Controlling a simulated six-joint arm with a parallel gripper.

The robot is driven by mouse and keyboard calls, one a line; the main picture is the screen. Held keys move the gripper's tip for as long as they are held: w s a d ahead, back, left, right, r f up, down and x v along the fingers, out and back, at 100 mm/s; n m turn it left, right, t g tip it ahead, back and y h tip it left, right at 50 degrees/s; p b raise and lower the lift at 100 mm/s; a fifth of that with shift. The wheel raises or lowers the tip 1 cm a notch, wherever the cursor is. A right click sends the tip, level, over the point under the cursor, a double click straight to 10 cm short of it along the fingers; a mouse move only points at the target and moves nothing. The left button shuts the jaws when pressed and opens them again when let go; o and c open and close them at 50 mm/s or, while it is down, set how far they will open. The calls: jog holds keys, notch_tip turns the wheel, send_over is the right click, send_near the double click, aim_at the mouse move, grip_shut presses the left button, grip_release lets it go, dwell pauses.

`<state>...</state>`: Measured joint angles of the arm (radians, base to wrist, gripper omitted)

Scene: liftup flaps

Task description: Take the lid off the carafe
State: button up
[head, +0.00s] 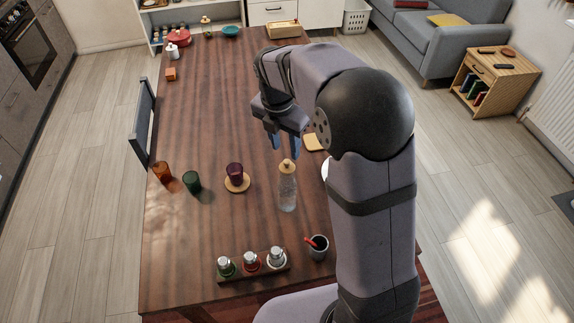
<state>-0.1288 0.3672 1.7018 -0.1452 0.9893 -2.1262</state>
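A clear glass carafe (288,192) stands upright on the wooden table, right of the table's middle. Its pale wooden lid (287,165) with a small round knob sits on the carafe's neck. My gripper (283,144) points downward with its blue fingers apart and nothing between them. In the picture it is just above the lid and does not appear to touch it. Its distance in depth from the lid is hard to judge. My arm hides part of the table to the right of the carafe.
A dark red cup (235,172) on a wooden coaster stands left of the carafe, with green (192,182) and amber (162,172) glasses farther left. In front are a rack (274,273) of small jars and a dark cup (318,249) with a red utensil. The table's far middle is clear.

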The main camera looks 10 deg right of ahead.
aim_at(287, 161)
jog(key=shift+s+f+p, duration=0.1)
jog(key=shift+f+p, duration=0.3)
jog(key=shift+f, duration=0.15)
jog(key=shift+d+f+p, duration=0.2)
jog(key=shift+f+p, duration=0.45)
jog(key=shift+f, duration=1.4)
grip_shut()
